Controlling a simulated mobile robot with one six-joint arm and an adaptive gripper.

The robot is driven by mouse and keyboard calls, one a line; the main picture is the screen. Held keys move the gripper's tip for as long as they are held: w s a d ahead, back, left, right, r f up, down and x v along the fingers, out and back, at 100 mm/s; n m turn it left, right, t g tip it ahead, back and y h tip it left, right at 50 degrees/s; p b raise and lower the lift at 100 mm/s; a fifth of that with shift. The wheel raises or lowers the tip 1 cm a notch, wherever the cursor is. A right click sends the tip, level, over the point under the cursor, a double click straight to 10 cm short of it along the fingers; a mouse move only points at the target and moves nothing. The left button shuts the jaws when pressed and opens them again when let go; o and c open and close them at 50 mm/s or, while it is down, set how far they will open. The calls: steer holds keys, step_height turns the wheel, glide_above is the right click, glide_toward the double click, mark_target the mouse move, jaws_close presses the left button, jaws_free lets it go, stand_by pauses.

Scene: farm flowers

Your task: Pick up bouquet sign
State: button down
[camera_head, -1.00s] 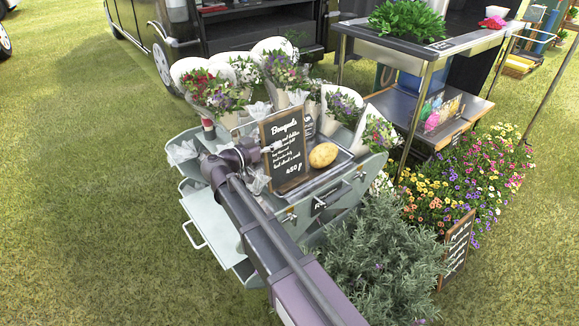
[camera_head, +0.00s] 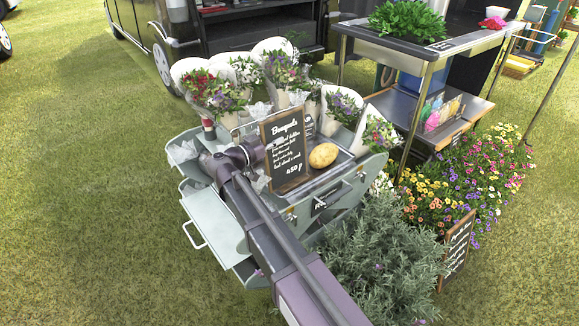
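The bouquet sign (camera_head: 287,155) is a small upright blackboard in a wooden frame with white "Bouquets" lettering and a price. It stands on the grey-green cart (camera_head: 295,213), left of a potato-like yellow object (camera_head: 323,155). My arm reaches up from the bottom, and my gripper (camera_head: 267,150) is at the left edge of the sign. The fingertips are small and partly hidden against the sign, so I cannot tell whether they are open, shut or touching it.
Wrapped bouquets (camera_head: 285,72) stand along the cart's back. An open drawer (camera_head: 213,219) juts out at the front left. A bushy plant (camera_head: 385,262) and flowers (camera_head: 478,185) fill the right.

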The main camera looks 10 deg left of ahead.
mark_target(282, 127)
steer(key=shift+r, duration=0.2)
stand_by(0.4)
steer(key=shift+r+p, duration=1.65)
steer(key=shift+p, duration=0.2)
steer(key=s+d, duration=0.3)
steer(key=s, duration=0.4)
steer(key=s+d+r+p, duration=0.1)
steer(key=s+d, duration=0.2)
steer(key=s, duration=0.4)
steer(key=shift+s+d+r, duration=0.15)
steer(key=shift+s+d, duration=0.1)
steer(key=shift+s, duration=0.05)
steer(key=shift+r, duration=0.1)
